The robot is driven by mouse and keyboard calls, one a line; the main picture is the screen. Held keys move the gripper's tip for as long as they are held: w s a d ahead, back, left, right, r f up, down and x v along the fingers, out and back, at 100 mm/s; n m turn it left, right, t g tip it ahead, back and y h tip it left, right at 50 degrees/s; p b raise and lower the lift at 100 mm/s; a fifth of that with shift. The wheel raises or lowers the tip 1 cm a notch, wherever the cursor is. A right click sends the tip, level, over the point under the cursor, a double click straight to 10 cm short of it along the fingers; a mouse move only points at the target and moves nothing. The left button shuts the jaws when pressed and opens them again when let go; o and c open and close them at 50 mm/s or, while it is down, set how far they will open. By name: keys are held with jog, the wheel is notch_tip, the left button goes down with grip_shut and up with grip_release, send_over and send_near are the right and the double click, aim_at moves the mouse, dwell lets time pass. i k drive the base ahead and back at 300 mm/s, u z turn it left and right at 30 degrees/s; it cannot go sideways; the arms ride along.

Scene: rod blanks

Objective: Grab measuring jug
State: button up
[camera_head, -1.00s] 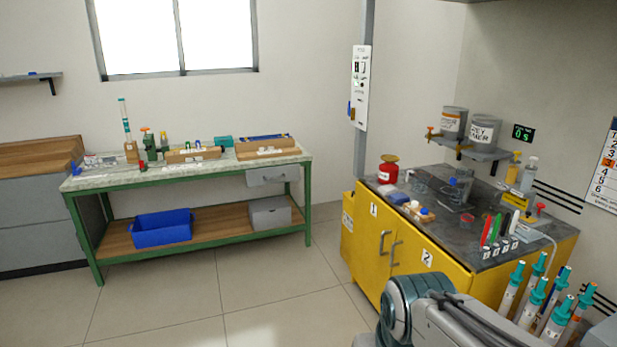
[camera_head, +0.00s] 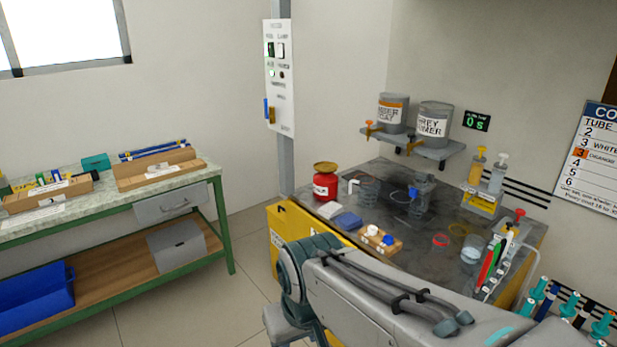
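A clear measuring jug (camera_head: 368,189), seemingly with a pale handle on its left side, stands at the back left of the dark bench top (camera_head: 400,235). It is upright, behind a blue block and to the right of a red can (camera_head: 325,182). It is small and see-through, so any markings cannot be read. Another clear cup (camera_head: 471,250) stands nearer the right side of the bench top. My arm crosses the foreground, in front of the yellow cabinet, well apart from the jug. My gripper is not in view.
Two paint cans (camera_head: 434,119) with taps sit on a wall shelf (camera_head: 425,148) above the bench top. A mixer-like stand (camera_head: 422,198) is right of the jug. A wooden block with caps (camera_head: 380,240) lies in front. A green table (camera_head: 110,215) stands at left.

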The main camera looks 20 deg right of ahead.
aim_at(369, 188)
jog(key=i, duration=2.5)
jog(key=z, duration=2.5)
